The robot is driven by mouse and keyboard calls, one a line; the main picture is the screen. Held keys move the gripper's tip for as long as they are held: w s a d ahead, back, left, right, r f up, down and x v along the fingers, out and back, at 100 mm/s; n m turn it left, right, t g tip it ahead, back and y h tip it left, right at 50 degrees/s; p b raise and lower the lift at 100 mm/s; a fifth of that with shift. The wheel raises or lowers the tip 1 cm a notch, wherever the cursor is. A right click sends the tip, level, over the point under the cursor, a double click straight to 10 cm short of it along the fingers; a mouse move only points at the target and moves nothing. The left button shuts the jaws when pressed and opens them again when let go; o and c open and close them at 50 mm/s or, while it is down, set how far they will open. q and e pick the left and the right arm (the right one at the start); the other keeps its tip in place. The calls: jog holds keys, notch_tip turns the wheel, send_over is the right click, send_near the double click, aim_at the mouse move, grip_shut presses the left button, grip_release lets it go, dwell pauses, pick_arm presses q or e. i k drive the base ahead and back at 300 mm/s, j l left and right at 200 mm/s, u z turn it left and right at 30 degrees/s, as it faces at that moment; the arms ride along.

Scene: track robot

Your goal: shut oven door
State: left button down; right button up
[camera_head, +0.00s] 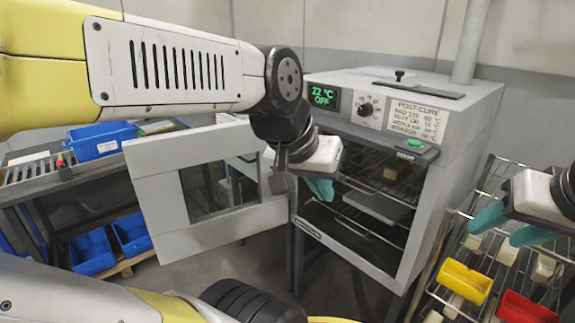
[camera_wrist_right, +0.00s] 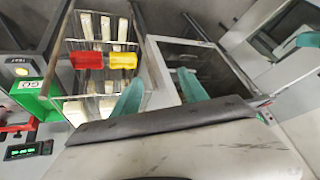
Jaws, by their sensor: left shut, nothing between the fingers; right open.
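The oven (camera_head: 455,115) stands at the right of centre in the head view, its display reading 22 °C OFF. Its chamber is open and shows wire racks with a grey tray and a block. The oven door (camera_head: 150,187), a pale panel with a window, stands swung wide open to the left. My left gripper (camera_head: 320,188) is shut and empty, in front of the door's hinge side and the chamber's left edge; I cannot tell whether it touches the door. My right gripper (camera_head: 500,228) is open and empty, right of the oven; its fingers also show in the right wrist view (camera_wrist_right: 160,92).
A wire rack (camera_head: 455,240) with a yellow bin (camera_head: 466,281), a red bin (camera_head: 525,308) and several pale blocks stands right of the oven. Blue bins (camera_head: 100,141) sit on and below a roller bench at left. Bare floor shows below the door.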

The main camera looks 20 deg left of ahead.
aim_at(153, 163)
jog(key=k+j+z, duration=0.1)
jog(key=j, duration=0.35)
jog(key=k+j+z, duration=0.1)
jog(key=j, duration=0.3)
jog(key=k+j+z, duration=0.1)
jog(key=j, duration=0.3)
jog(key=k+j+z, duration=0.1)
jog(key=k+j, duration=0.2)
jog(key=k+j+z, duration=0.1)
jog(key=j, duration=0.35)
jog(key=j+z, duration=0.15)
jog(key=j, duration=0.25)
jog(key=k+j+z, duration=0.15)
jog(key=j, duration=0.2)
jog(key=j+z, duration=0.1)
jog(key=j, duration=0.3)
jog(key=k+j+z, duration=0.15)
jog(key=j, duration=0.2)
jog(key=k+j+z, duration=0.15)
jog(key=j, duration=0.2)
jog(key=k+j+z, duration=0.15)
jog(key=j, duration=0.2)
jog(key=i+j+z, duration=0.1)
jog(key=j+z, duration=0.3)
jog(key=j, duration=1.55)
jog(key=k+l+u, duration=0.4)
jog(key=k+l, duration=0.35)
jog(key=k+j, duration=0.05)
jog(key=k, duration=0.05)
